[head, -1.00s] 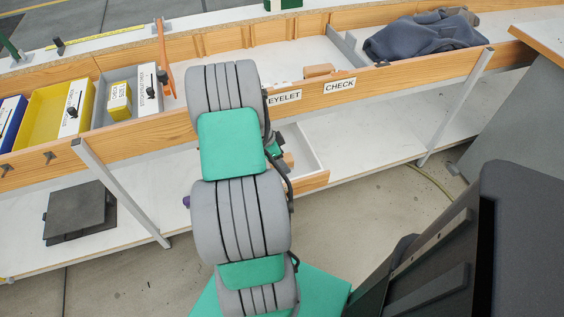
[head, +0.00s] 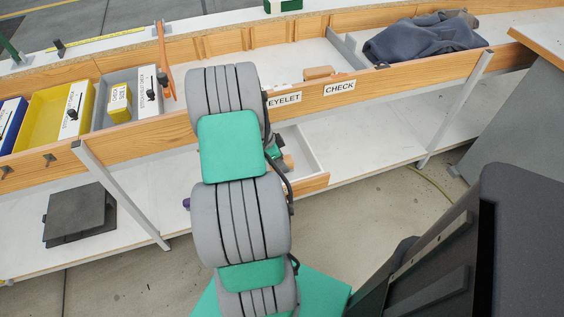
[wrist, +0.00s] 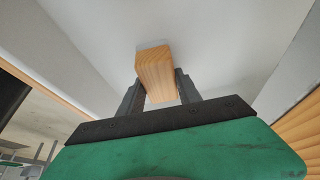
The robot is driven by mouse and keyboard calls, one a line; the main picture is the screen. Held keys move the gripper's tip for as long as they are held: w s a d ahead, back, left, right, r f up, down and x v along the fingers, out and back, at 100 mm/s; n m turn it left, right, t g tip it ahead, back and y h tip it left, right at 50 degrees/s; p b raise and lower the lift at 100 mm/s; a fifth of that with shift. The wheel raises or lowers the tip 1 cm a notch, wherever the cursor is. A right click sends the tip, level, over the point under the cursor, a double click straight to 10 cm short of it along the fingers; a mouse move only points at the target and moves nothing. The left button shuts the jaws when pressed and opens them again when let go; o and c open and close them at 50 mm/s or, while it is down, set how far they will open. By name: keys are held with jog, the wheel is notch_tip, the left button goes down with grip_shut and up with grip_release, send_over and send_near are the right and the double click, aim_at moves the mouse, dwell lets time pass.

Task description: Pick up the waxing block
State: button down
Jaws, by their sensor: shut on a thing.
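The wooden block (wrist: 155,66), which I take to be the waxing block, shows in the wrist view as a light-brown, squared piece with its grain running lengthwise. My gripper (wrist: 158,88) is shut on it, with one dark finger at each side. The block extends beyond the fingertips over a pale surface; I cannot tell whether it touches that surface.
The open drawer (head: 318,183) has a wooden front and pale inside. Above it is the wooden-edged bench, with another wooden block (head: 319,72), dark cloth (head: 420,42), a yellow bin (head: 42,117) and a grey bin (head: 108,98). A slanted metal leg (head: 120,195) stands left of my arm.

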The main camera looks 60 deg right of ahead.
jog(key=shift+r, duration=0.65)
jog(key=s+a+r+p, duration=0.2)
jog(key=s+a+r, duration=0.1)
jog(key=a+r, duration=0.8)
jog(key=a, duration=0.2)
jog(key=shift+a+r, duration=0.35)
